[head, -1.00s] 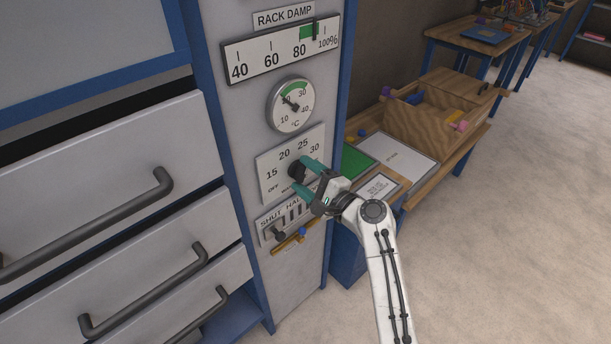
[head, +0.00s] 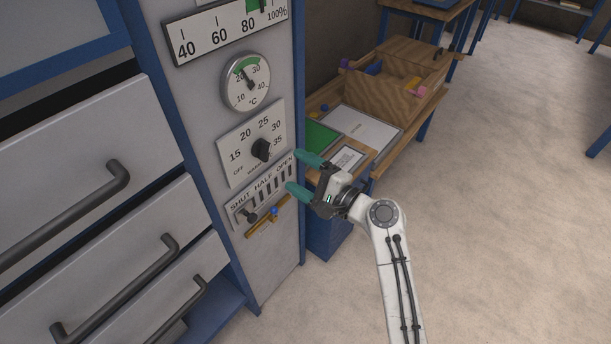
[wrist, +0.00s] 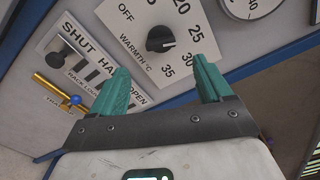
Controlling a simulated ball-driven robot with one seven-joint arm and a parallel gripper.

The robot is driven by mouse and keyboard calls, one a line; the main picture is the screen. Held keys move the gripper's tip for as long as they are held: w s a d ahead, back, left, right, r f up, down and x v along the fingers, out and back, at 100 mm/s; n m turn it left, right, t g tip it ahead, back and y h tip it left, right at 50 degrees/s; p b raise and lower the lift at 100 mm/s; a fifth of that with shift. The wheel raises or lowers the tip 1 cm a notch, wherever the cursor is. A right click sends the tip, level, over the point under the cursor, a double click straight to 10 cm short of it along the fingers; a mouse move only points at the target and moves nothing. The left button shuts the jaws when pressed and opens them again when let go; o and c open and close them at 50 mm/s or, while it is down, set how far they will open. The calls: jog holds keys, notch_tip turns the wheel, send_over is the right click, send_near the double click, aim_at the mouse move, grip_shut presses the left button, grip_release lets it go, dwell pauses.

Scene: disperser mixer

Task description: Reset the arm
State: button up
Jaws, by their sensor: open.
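My gripper (head: 297,173) is open and empty, with teal fingers spread, just right of the control panel. The black warmth knob (head: 262,149) sits on its white dial plate, left of the fingertips and apart from them. In the wrist view the knob (wrist: 160,39) shows beyond the open fingers (wrist: 160,68), with nothing between them. The exact setting of its pointer is hard to read.
Below the dial is the SHUT/HALF/OPEN slider plate (head: 258,196), with a brass bar (head: 267,217) under it. A temperature gauge (head: 246,81) is above. Drawers with protruding handles (head: 120,180) stand left. A low bench with a wooden box (head: 392,92) is behind; open floor lies right.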

jog(key=shift+s+d, duration=0.45)
jog(key=shift+d, duration=0.1)
jog(key=s+d+f+n+g+h, duration=0.3)
jog(key=s+d+f+n+h, duration=0.1)
jog(key=s+d+f, duration=0.5)
jog(key=s+d+f+n+g+h, duration=0.4)
jog(key=s+d+f, duration=0.3)
jog(key=s, duration=0.4)
jog(key=s+d+n+g+h, duration=0.1)
jog(key=s+d+n+h, duration=0.1)
jog(key=s+d, duration=0.4)
jog(key=s+d+n+g+h, duration=0.1)
jog(key=s+d+h, duration=0.3)
jog(key=s, duration=0.9)
jog(key=shift+d+r+n+g, duration=0.25)
jog(key=shift+d+n+g, duration=0.2)
jog(key=shift+d, duration=0.5)
